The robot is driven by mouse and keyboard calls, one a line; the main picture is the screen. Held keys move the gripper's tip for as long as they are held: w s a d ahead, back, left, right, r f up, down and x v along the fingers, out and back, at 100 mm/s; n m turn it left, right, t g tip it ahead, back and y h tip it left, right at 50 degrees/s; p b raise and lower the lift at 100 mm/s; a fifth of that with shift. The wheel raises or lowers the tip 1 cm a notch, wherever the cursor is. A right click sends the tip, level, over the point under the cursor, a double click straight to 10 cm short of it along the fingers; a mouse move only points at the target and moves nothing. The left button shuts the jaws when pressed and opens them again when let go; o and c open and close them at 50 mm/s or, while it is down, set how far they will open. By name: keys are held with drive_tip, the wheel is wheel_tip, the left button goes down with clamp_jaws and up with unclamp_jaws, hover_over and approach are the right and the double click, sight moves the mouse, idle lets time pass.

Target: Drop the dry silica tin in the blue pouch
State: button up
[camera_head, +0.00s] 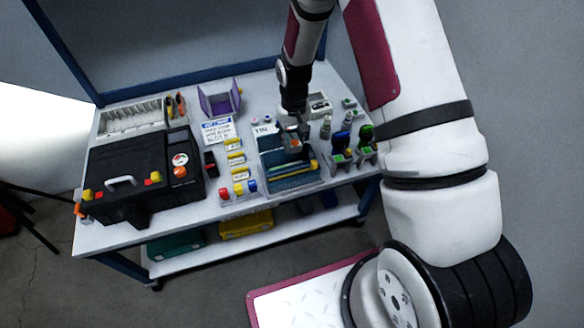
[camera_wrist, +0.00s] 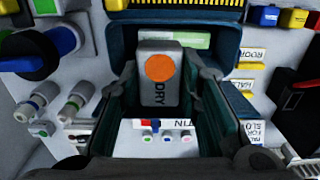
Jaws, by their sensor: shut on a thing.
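My gripper (camera_head: 293,132) is shut on the dry silica tin, a small grey tin with an orange dot and the word DRY (camera_wrist: 158,78). The tin also shows in the head view (camera_head: 295,145). In the wrist view my gripper (camera_wrist: 162,95) has a dark finger on each side of it. The blue pouch (camera_head: 268,161) is an open dark teal-blue container on the table; its rim shows in the wrist view (camera_wrist: 175,18). The tin is over the pouch's opening; I cannot tell how deep it is or whether it touches. My fingers hide part of the pouch.
A black case (camera_head: 140,170) stands at left, with a purple holder (camera_head: 219,101) behind. Yellow labelled pieces (camera_head: 236,158) and coloured caps (camera_head: 239,188) lie left of the pouch. Blue and green-topped connectors (camera_head: 341,140) stand close on its right. The table (camera_head: 195,222) has free room at the front edge.

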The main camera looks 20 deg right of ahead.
drive_tip(key=shift+f+b, duration=0.95)
drive_tip(key=shift+f, duration=1.4)
drive_tip(key=o, duration=1.1)
drive_tip(key=shift+o, duration=0.2)
wheel_tip(320, 180, up, 12)
